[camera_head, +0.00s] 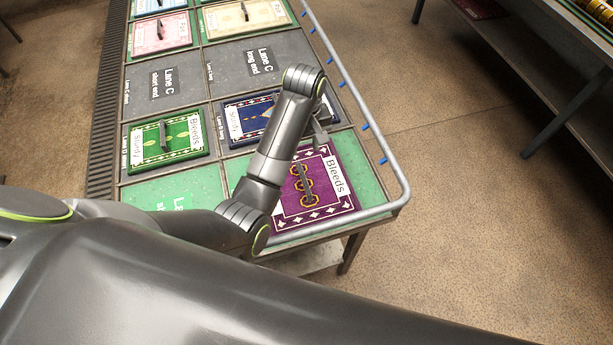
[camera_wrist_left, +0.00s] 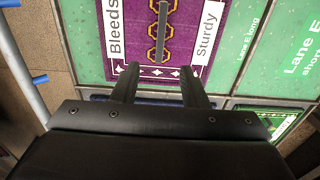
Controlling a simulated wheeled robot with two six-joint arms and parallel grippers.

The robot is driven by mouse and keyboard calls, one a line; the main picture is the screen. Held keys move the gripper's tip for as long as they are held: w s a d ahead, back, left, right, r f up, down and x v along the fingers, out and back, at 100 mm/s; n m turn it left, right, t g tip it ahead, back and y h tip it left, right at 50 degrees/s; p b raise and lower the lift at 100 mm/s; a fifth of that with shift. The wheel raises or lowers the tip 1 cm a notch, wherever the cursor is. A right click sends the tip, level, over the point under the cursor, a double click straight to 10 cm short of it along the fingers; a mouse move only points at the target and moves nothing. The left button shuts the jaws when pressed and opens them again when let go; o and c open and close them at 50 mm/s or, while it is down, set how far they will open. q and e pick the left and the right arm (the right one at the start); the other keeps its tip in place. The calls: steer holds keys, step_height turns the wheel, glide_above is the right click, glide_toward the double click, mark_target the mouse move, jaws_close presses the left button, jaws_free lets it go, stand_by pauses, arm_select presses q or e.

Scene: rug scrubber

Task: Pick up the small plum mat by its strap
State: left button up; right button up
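The plum mat (camera_head: 335,208) lies on the near end of the table, with yellow-edged hexagons, a white border pattern and a "Bleeds" label. Its dark strap (camera_head: 308,190) runs along the middle. In the left wrist view the mat (camera_wrist_left: 185,48) also shows a "Sturdy" label, and its strap (camera_wrist_left: 162,25) stands beyond my fingertips. My left gripper (camera_head: 320,141) is over the mat's far edge, beside the strap in the picture. In the left wrist view the fingers of this gripper (camera_wrist_left: 160,69) are apart with nothing between them. My right gripper is out of view.
A navy mat (camera_head: 240,118) and a green mat (camera_head: 165,142) lie on neighbouring table panels. A grey rail (camera_head: 384,209) with blue pegs edges the table. The grey Lane C panels (camera_head: 180,82) are bare. A second table stands at the upper right.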

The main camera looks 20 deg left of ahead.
arm_select(q)
steer(key=b, duration=0.4)
glide_above(305, 181)
step_height(305, 181, down, 5)
steer(key=f+p, duration=0.1)
steer(key=f, duration=0.5)
steer(key=shift+w+a+f+p, duration=0.1)
steer(key=shift+w+p, duration=0.1)
steer(key=shift+p, duration=0.2)
steer(key=shift+s+f+p, duration=0.2)
steer(key=shift+f+p, duration=0.4)
steer(key=shift+f, duration=2.4)
jaws_close()
steer(key=shift+r, duration=0.1)
